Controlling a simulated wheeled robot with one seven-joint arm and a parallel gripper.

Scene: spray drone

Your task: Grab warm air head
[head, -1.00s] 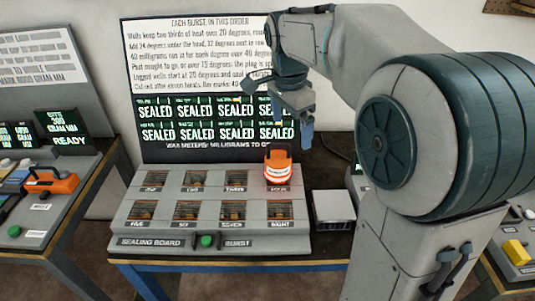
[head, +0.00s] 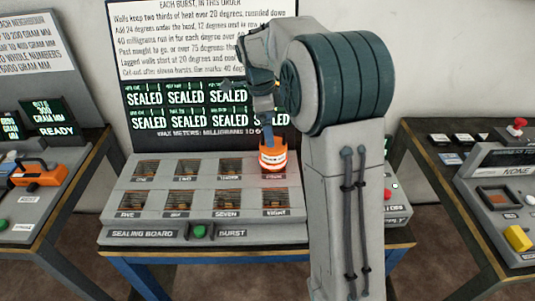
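The warm air head (head: 273,159), an orange piece with a pale band and a top handle, stands at the upper right well of the sealing board (head: 150,235), above the well labelled four. My gripper (head: 268,132) points down right at the head's handle. Its blue-grey fingers overlap the handle in the picture, and part of the gripper is hidden by my arm. I cannot tell whether the fingers are closed on the handle or still apart.
A green burst button (head: 199,231) sits on the board's front. A screen (head: 180,105) behind shows several SEALED readouts.

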